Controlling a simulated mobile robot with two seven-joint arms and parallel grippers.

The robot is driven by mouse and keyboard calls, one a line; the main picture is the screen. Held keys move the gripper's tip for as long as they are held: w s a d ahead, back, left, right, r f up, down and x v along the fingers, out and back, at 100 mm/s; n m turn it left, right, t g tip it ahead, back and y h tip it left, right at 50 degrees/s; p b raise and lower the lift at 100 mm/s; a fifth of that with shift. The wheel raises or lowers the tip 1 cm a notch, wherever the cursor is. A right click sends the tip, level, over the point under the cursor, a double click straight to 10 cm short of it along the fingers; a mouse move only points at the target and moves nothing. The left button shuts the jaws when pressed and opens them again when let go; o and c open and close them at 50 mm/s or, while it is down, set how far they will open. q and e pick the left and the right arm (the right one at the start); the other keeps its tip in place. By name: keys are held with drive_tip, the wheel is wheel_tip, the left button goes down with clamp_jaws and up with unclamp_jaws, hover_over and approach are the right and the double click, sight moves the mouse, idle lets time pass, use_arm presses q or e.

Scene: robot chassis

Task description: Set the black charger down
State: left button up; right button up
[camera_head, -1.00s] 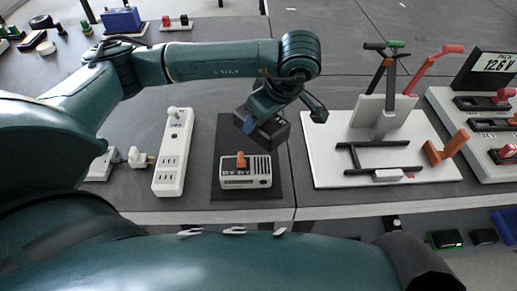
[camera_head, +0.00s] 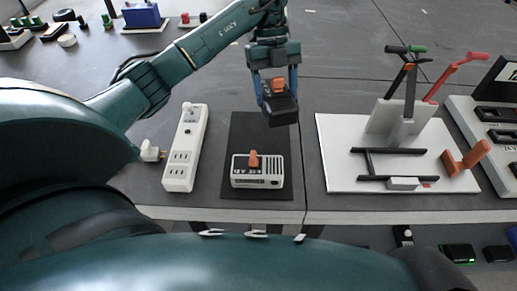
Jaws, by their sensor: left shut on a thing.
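The black charger (camera_head: 281,106) is a dark block with an orange part on top. My left gripper (camera_head: 279,91) is shut on it, with blue fingers on either side, and the gripper points downward. The charger appears held above the far right part of the black mat (camera_head: 246,127); any gap to the mat is hard to judge. A white device with an orange lever (camera_head: 257,170) sits on the near part of the mat. My right gripper is not in view.
A white power strip (camera_head: 185,150) lies left of the mat, with a white plug (camera_head: 150,152) beside it. A white board (camera_head: 340,155) with a stand and coloured handles is at right. The table's front edge (camera_head: 330,215) is close by.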

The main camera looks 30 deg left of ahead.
sight(263, 84)
use_arm(q)
drive_tip(key=a+n+t, duration=0.1)
drive_tip(key=n, duration=0.2)
drive_tip(key=a+n+t, duration=0.1)
drive_tip(key=n, duration=0.2)
drive_tip(key=a+f+n+t+h, duration=0.1)
drive_tip(key=n, duration=0.3)
drive_tip(key=shift+w+a+t, duration=0.25)
drive_tip(key=shift+w+t, duration=0.05)
drive_tip(key=shift+t, duration=0.1)
drive_tip(key=a+n, duration=0.1)
drive_tip(key=n, duration=0.1)
drive_tip(key=n+t, duration=0.1)
drive_tip(key=n, duration=0.1)
drive_tip(key=shift+a, duration=0.4)
drive_tip(key=shift+a+f+t, duration=0.15)
drive_tip(key=shift+f+t, duration=0.1)
drive_tip(key=shift+t, duration=0.05)
drive_tip(key=shift+n, duration=0.3)
wheel_tip(263, 84, down, 10)
drive_tip(key=shift+r+b, duration=0.2)
drive_tip(key=shift+b, duration=0.3)
drive_tip(key=o, duration=1.3)
drive_tip(key=shift+y, duration=0.3)
drive_tip(key=shift+c, duration=0.2)
drive_tip(key=v, duration=1.2)
drive_tip(key=shift+p, duration=0.3)
